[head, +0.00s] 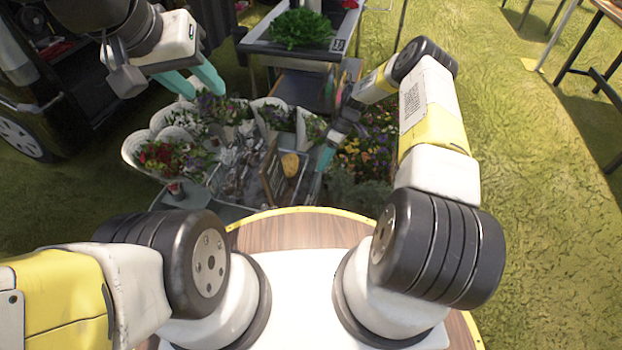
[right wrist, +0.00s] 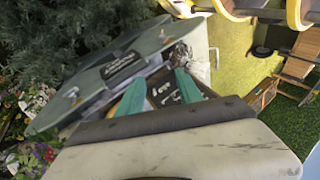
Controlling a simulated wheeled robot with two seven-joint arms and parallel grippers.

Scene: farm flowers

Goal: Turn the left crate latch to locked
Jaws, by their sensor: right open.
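A grey-green crate (right wrist: 105,80) with a dark label shows in the right wrist view, just beyond my right gripper. Small metallic fittings (right wrist: 73,94) sit near its left edge; I cannot tell whether one is the left latch, or how it is turned. My right gripper (right wrist: 160,88) has its teal fingers apart, with nothing clearly between them. In the head view my right gripper (head: 325,157) points down at the flower display, right of a wooden-framed sign (head: 268,158). My left gripper (head: 205,90) is open and empty, above the flowers at upper left.
A planter with a green plant (head: 300,30) stands behind. A dark vehicle (head: 45,110) is at far left. Open grass (head: 545,200) lies on the right.

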